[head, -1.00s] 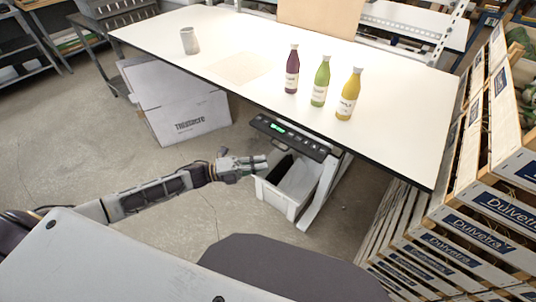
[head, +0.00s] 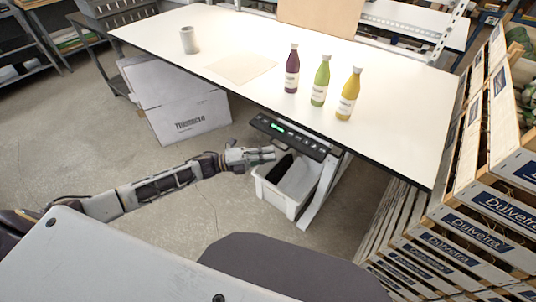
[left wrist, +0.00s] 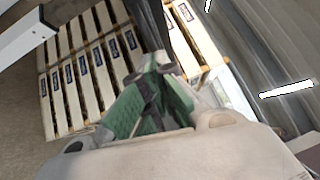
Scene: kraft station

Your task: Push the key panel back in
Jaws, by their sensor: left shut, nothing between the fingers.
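The key panel (head: 290,137) is a dark strip with a lit green display and several keys. It juts out from under the front edge of the white table. My left gripper (head: 273,153) is shut and empty, its tip just in front of and below the panel's left part in the head view. A small gap shows there, but the depth between them is hard to judge. In the left wrist view, the green-padded fingers (left wrist: 150,95) are together, and I cannot make out the panel clearly. My right gripper is not in view.
A white bin (head: 275,192) stands on the floor below the panel. Purple (head: 291,72), green (head: 320,84) and yellow (head: 348,97) bottles and a grey cup (head: 189,41) stand on the table (head: 400,110). A cardboard box (head: 180,105) is underneath. Wooden crates (head: 475,225) fill the right.

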